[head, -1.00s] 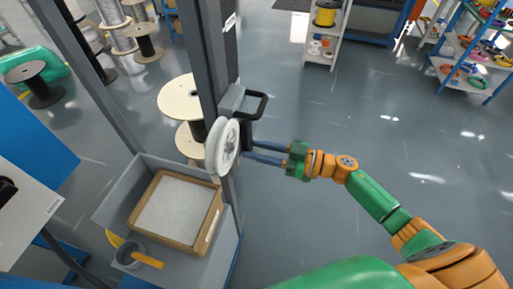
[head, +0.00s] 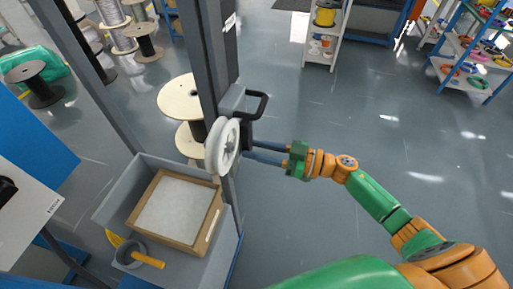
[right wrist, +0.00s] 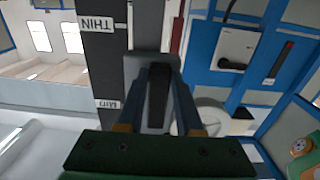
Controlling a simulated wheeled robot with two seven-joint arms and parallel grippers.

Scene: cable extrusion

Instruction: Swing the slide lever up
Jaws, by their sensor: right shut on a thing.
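My right gripper (head: 250,150) reaches in from the right to the dark grey upright post (head: 207,60), just right of the white wheel. In the right wrist view its two blue-grey fingers (right wrist: 160,110) are shut on a dark bar, the slide lever (right wrist: 158,85), which joins a grey block (right wrist: 140,66) on the post. A black looped handle (head: 260,104) sticks out from the post above the fingers. My left gripper is out of view.
The white wheel (head: 217,150) stands close beside the fingers. Labels THIN (right wrist: 96,24) and MID (right wrist: 106,104) mark the post.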

